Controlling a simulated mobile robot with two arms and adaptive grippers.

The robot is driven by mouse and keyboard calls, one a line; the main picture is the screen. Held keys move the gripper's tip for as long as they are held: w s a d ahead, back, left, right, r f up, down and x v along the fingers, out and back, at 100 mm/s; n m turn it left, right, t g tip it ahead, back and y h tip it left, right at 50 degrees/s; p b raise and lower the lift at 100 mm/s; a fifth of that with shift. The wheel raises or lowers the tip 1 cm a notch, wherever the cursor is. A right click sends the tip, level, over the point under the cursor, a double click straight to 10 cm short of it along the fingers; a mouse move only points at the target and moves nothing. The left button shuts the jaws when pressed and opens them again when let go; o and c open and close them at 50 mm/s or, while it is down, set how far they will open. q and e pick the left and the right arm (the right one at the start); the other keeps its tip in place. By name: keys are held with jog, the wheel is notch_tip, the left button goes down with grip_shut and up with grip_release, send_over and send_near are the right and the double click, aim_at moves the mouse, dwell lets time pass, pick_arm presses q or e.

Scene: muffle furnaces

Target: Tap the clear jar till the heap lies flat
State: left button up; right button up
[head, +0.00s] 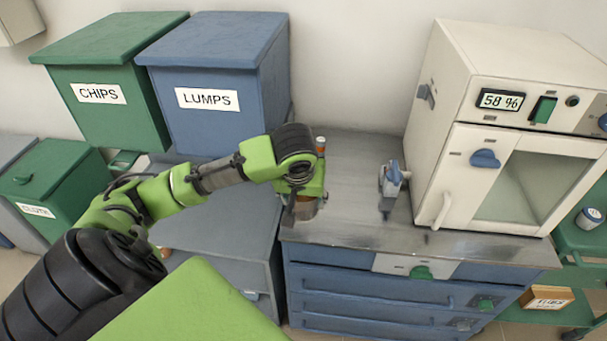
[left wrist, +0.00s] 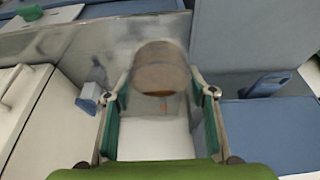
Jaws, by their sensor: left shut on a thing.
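The clear jar (head: 306,209) holds brown material and is at the front left of the metal counter. In the left wrist view the jar (left wrist: 161,68) is between the two fingers, with a brown fill inside. I cannot tell whether the heap's top is flat or peaked, nor whether the jar's base touches the counter. My left gripper (head: 301,202) is shut on the jar, and its wrist hides much of it from the head view. In the left wrist view the left gripper (left wrist: 161,88) has a finger on each side of the jar. My right gripper is not in view.
A white furnace (head: 443,130) showing 58 % stands at the counter's right. A small blue-grey device (head: 391,182) stands between it and the jar. An orange-topped item (head: 320,146) is behind my gripper. Blue LUMPS (head: 216,124) and green CHIPS (head: 115,116) bins stand left. The metal counter (head: 350,215) is bare mid-front.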

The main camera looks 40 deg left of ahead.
pick_arm(q)
jog(key=shift+w+a+f+b, duration=0.3)
jog(key=shift+w+f+b, duration=0.25)
jog(key=shift+w+f, duration=1.45)
jog(key=shift+w+a+f+b, duration=0.3)
jog(key=shift+w+f+b, duration=0.3)
jog(key=shift+w+f, duration=1.4)
jog(key=shift+w+a+f+b, duration=0.45)
jog(key=shift+w+f, duration=0.6)
jog(key=shift+w, duration=1.9)
jog(key=shift+d, duration=0.15)
